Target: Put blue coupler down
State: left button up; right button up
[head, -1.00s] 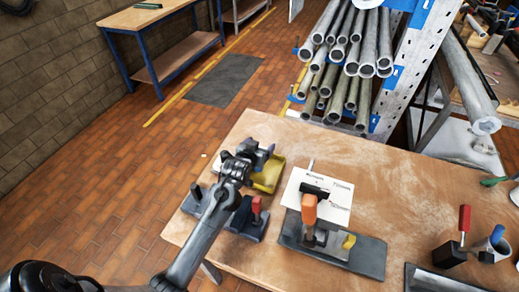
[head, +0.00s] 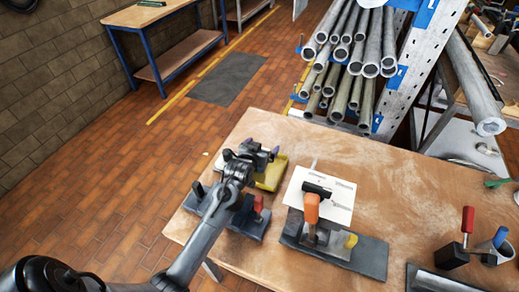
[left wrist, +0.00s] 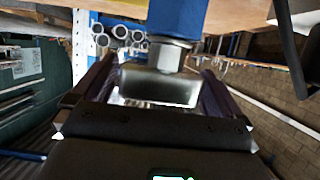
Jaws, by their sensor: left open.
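My left gripper (head: 264,154) is over the far left part of the workbench, beside the yellow tray (head: 272,173). In the left wrist view the gripper (left wrist: 157,80) is open, with one dark finger on each side. A blue cylindrical part with a metal hex nut, which looks like the blue coupler (left wrist: 178,18), shows at the top between the fingers. A grey metal block shows below the nut. I cannot tell whether the fingers touch the part. In the head view the coupler cannot be made out around my gripper. My right gripper is not in view.
A red-handled clamp (head: 257,208) stands near my left arm. An orange-handled clamp on a dark plate (head: 365,258) and a white sheet (head: 338,205) lie to the right. A pipe rack (head: 350,70) stands behind the bench. Bare wood (head: 410,190) lies right of the sheet.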

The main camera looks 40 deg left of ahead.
pick_arm(q)
jog(key=shift+s+d+r, duration=0.2)
jog(key=shift+s+r, duration=0.15)
jog(key=shift+s, duration=0.05)
jog(key=p+v, duration=0.1)
jog(key=v, duration=1)
jog(key=shift+p, duration=0.3)
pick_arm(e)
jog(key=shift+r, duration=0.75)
